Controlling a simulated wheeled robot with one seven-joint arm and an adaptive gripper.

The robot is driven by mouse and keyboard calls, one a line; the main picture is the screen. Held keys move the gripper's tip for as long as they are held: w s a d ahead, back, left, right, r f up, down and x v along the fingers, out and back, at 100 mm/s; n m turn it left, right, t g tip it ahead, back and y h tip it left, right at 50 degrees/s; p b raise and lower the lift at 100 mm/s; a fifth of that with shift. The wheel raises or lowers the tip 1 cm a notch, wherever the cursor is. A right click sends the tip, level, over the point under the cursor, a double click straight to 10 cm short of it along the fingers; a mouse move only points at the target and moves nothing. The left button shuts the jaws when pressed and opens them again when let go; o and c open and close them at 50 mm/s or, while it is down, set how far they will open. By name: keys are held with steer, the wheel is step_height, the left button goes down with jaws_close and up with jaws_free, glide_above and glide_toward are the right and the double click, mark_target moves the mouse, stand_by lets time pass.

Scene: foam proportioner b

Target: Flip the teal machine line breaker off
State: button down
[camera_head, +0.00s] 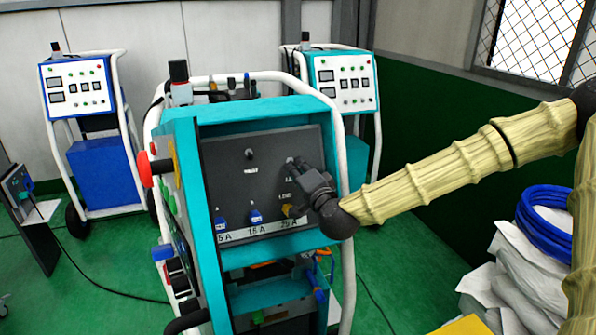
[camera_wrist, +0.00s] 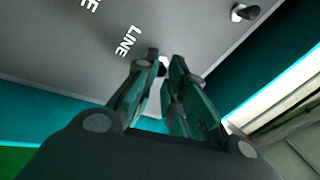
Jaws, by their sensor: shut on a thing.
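The teal machine (camera_head: 262,112) stands in the middle of the head view, with a dark grey breaker panel (camera_head: 225,165) facing me. My gripper (camera_head: 296,166) is at the panel's upper right. In the wrist view its two fingertips (camera_wrist: 164,62) are close together beside the "LINE" label. They are shut on the line breaker's small lever (camera_wrist: 163,67), of which only a pale bit shows between them. Whether the lever is up or down cannot be told. Another toggle (camera_head: 249,154), with a label below it, sits left of my gripper on the panel.
Blue connectors (camera_head: 255,216) and a yellow one (camera_head: 288,210) sit along the panel's lower edge. A white tube frame (camera_head: 348,255) borders the machine. A red button (camera_head: 145,168) juts from its left side. White sacks (camera_head: 525,265) and a blue hose coil (camera_head: 545,212) lie at right.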

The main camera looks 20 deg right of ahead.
steer(key=shift+f+t+b, duration=0.3)
steer(key=shift+b, duration=0.95)
steer(key=shift+r, duration=0.15)
steer(key=c, duration=1.5)
jaws_free()
steer(key=shift+s, duration=0.1)
steer(key=shift+s+d+f, duration=0.1)
steer(key=shift+s+d, duration=0.05)
steer(key=shift+s, duration=1.05)
steer(key=shift+s+d+f, duration=0.1)
steer(key=shift+s, duration=1.1)
steer(key=shift+s+d+f, duration=0.1)
steer(key=shift+s+d, duration=0.05)
steer(key=shift+s, duration=1.05)
